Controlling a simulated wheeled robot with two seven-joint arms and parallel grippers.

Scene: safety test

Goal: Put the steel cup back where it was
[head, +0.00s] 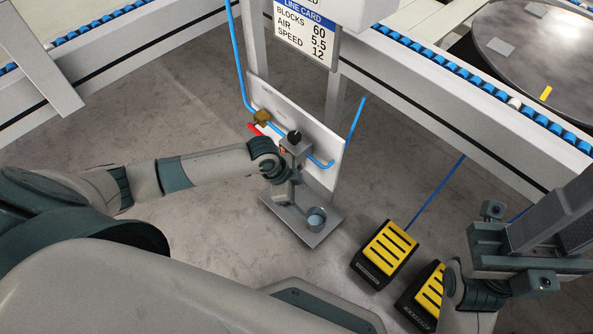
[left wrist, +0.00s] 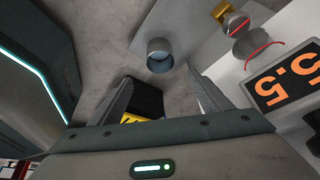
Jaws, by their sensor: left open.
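The steel cup (head: 316,218) is a small grey cylinder with a bluish inside. In the head view it appears to stand upright on a grey metal plate (head: 318,238), near the plate's front right side. My left gripper (head: 288,196) is just to the left of the cup and open. In the left wrist view the cup (left wrist: 160,60) shows ahead of the two spread fingers (left wrist: 160,85), apart from them, with nothing between them. My right gripper (head: 545,235) is at the right edge of the head view; its fingertips are not clear.
A white panel (head: 325,165) with blue pipes, a brass fitting (head: 262,118) and a red lever stands behind the plate. Two yellow-black pedals (head: 388,250) are on the floor to the right. Blue-roller conveyors (head: 440,65) run along the back. The floor at left of the plate is clear.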

